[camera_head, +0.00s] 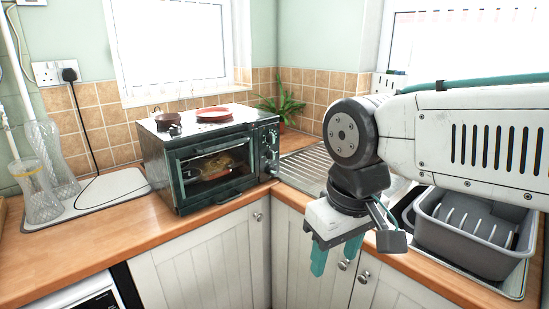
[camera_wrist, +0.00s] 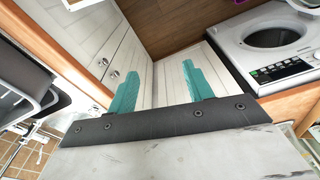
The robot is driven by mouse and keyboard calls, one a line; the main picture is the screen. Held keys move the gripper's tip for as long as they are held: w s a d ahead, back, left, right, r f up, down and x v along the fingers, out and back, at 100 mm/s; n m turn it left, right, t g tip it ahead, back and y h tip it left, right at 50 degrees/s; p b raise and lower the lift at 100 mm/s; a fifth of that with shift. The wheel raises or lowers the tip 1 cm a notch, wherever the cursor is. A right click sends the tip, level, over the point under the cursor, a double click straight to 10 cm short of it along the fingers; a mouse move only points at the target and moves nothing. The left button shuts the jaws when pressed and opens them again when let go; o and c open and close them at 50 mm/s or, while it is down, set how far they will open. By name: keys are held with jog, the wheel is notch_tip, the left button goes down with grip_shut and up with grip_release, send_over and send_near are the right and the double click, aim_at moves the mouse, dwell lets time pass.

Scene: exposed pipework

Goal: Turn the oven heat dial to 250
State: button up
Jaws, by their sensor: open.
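The toaster oven (camera_head: 215,160) stands on the wooden counter in the corner, dark-framed with a glass door and worn metal sides. Its control panel (camera_head: 269,149) is the narrow strip at the right of the door, with several small dials. Which one is the heat dial, and its setting, is too small to read. My gripper (camera_head: 335,256) hangs right of and in front of the oven, pointing down, clear of it. Its teal fingers are apart and empty, and also show in the wrist view (camera_wrist: 158,85). The oven is not seen in the wrist view.
A red plate (camera_head: 214,114) and a brown bowl (camera_head: 167,120) sit on the oven. A plant (camera_head: 282,108) stands behind it. A grey dish tub (camera_head: 468,236) is at right, glass vases (camera_head: 42,190) at left. The wrist view shows a white washing machine (camera_wrist: 270,45) and cupboard doors.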

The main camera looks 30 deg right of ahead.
jog(key=w+d+n+t+h, duration=0.15)
jog(key=w+d+n, duration=0.25)
jog(key=w, duration=0.5)
jog(key=w+d+n+t+h, duration=0.1)
jog(key=w+d+n+t, duration=0.25)
jog(key=w, duration=0.55)
jog(key=n+t+y, duration=0.2)
jog(key=n+t, duration=0.6)
jog(key=n, duration=1.1)
send_near(274, 157)
jog(key=s+r, duration=0.2)
notch_tip(274, 157, down, 5)
jog(key=w+d+n+t+y, duration=0.3)
jog(key=n+y, duration=0.2)
jog(key=n, duration=0.5)
jog(key=shift+x, duration=3.7)
jog(key=shift+a, duration=0.15)
jog(key=c, duration=1)
